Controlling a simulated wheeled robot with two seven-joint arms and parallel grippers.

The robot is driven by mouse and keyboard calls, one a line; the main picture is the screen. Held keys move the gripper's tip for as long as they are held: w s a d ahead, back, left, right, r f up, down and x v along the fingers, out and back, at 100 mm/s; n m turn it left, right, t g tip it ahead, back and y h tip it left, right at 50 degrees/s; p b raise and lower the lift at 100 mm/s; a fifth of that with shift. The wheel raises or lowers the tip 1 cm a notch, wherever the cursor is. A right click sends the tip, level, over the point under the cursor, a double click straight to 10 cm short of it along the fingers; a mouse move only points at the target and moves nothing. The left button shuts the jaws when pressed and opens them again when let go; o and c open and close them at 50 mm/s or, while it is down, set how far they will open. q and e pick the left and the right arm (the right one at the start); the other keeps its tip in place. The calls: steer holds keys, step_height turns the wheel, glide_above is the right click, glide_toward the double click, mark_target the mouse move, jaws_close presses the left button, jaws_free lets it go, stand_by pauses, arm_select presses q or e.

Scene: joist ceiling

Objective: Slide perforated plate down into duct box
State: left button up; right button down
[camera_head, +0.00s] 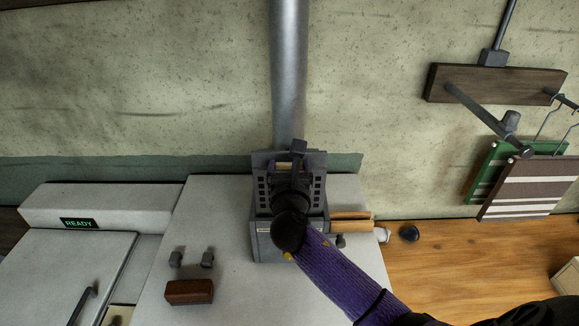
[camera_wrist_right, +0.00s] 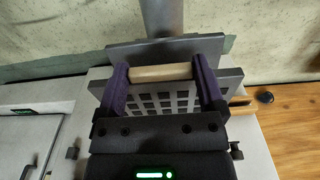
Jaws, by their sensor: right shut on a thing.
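The perforated plate (camera_head: 264,190) is grey with rows of square holes and shows on both sides of my right gripper (camera_head: 292,172). In the right wrist view the plate (camera_wrist_right: 160,102) has a pale wooden bar handle (camera_wrist_right: 160,72). My right gripper (camera_wrist_right: 162,74) is shut on this handle, with one purple finger at each end. The grey duct box (camera_head: 262,246) stands on the white surface below the pipe. The plate stands roughly upright at the box's top opening. My arm and gripper hide its lower edge, so how deep it sits cannot be told. My left gripper is not in view.
A metal pipe (camera_head: 289,70) runs up the wall behind the box. A wooden block (camera_head: 190,291) and two small grey brackets lie left of the box. Wooden pieces (camera_head: 350,222) stick out at its right. A wall rack (camera_head: 495,83) holds hanging panels at the right.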

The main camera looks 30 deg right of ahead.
steer(key=shift+p, duration=0.35)
steer(key=shift+f+b, duration=5.25)
steer(key=shift+f, duration=1.7)
jaws_free()
steer(key=shift+s+a, duration=0.15)
steer(key=shift+s, duration=0.05)
steer(key=v, duration=0.9)
steer(key=shift+s+r+p, duration=0.2)
steer(key=shift+s+p, duration=0.05)
steer(key=shift+p, duration=0.05)
